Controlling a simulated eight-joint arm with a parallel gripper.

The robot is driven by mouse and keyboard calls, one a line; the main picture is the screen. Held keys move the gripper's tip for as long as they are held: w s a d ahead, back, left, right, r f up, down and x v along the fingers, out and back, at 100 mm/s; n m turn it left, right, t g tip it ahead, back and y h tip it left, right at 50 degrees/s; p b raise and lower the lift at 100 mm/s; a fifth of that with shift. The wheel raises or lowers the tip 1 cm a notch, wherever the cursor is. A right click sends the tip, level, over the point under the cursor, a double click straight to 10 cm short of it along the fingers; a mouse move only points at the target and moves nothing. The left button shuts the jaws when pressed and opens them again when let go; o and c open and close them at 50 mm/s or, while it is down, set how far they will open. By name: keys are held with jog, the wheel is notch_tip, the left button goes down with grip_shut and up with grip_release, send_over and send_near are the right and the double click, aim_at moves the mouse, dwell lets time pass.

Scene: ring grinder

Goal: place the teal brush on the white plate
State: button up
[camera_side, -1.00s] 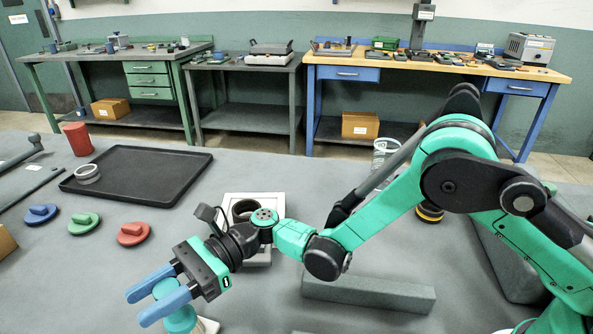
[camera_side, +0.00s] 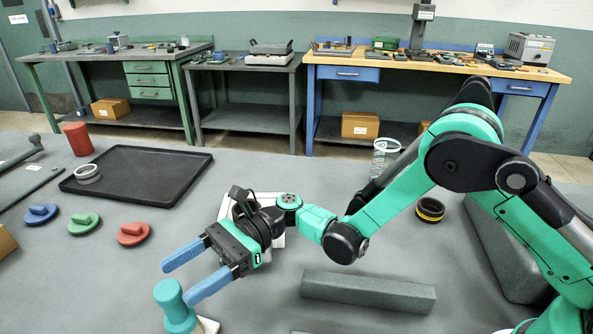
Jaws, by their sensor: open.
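The teal brush (camera_side: 174,308) stands upright at the bottom edge of the view, its knob on top. A corner of the white plate (camera_side: 209,326) shows beside its base. The brush appears to stand on the plate, but the lower part is cut off by the picture edge. My gripper (camera_side: 177,283), with two blue fingers, is open and empty. In the picture its fingers are just above and right of the brush's knob; the near finger's tip overlaps or nearly meets the brush's outline, and I cannot tell whether they touch.
A black tray (camera_side: 140,168) with a grey ring (camera_side: 88,174) lies at left, near a red cylinder (camera_side: 78,138). Blue (camera_side: 42,214), green (camera_side: 84,223) and red (camera_side: 133,234) knobbed discs lie in front. A grey bar (camera_side: 367,292) lies right of the gripper.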

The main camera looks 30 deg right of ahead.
jog(key=w+d, duration=0.1)
jog(key=d, duration=0.5)
jog(key=w+d+r+m+t+y, duration=0.1)
jog(key=w+d+r+m+t, duration=0.1)
jog(key=w+r+m+t, duration=0.35)
jog(key=w+d+r+m+t+y, duration=0.1)
jog(key=w+d+r+m+t, duration=0.2)
jog(key=r+m+t, duration=0.55)
jog(key=w+d+r+m+t+h, duration=0.1)
jog(key=d+r+m+t+h, duration=0.2)
jog(key=d+m+t+h, duration=0.5)
jog(key=w+d+r+m+t+h, duration=0.15)
jog(key=m+h, duration=0.35)
jog(key=m, duration=0.6)
jog(key=s+d+f+m+g+h, duration=0.55)
jog(key=d+m+h, duration=0.25)
jog(key=m, duration=0.7)
jog(key=s+f+m+g+y, duration=0.1)
jog(key=s+f+m+g, duration=0.6)
jog(key=s, duration=0.6)
notch_tip(320, 180, down, 2)
jog(key=shift+a+m+g, duration=0.3)
jog(key=shift+a+m, duration=0.1)
jog(key=shift+m, duration=0.2)
